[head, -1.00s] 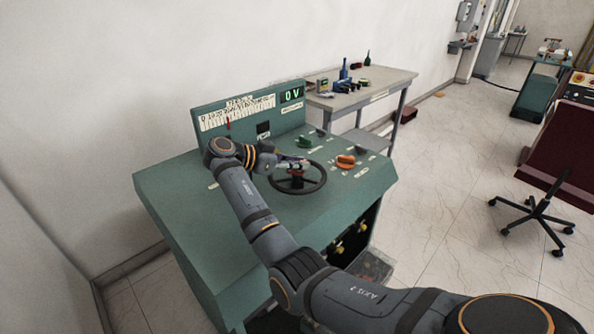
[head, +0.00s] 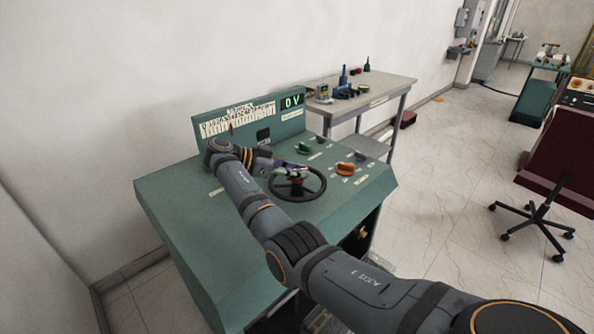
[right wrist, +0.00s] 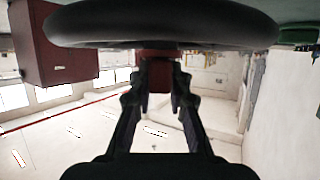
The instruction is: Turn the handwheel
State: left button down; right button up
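The handwheel (head: 321,193) is a dark ring on the sloped top of a green control desk (head: 180,192). It has a red hub, and in the right wrist view its rim (right wrist: 160,25) fills the top, with the red hub (right wrist: 157,74) in the middle. My right gripper (head: 300,170) is at the wheel's centre, partly hidden by its own arm. In the right wrist view its two fingers (right wrist: 157,78) stand apart, one on each side of the hub. Whether they press on it is not clear. My left gripper is out of view.
A green knob (head: 304,147) and an orange knob (head: 345,168) sit close to the wheel. A grey bench (head: 385,88) with small items stands behind. Floor to the right is clear up to a chair (head: 540,215).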

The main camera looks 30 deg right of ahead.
jog(key=o, duration=0.4)
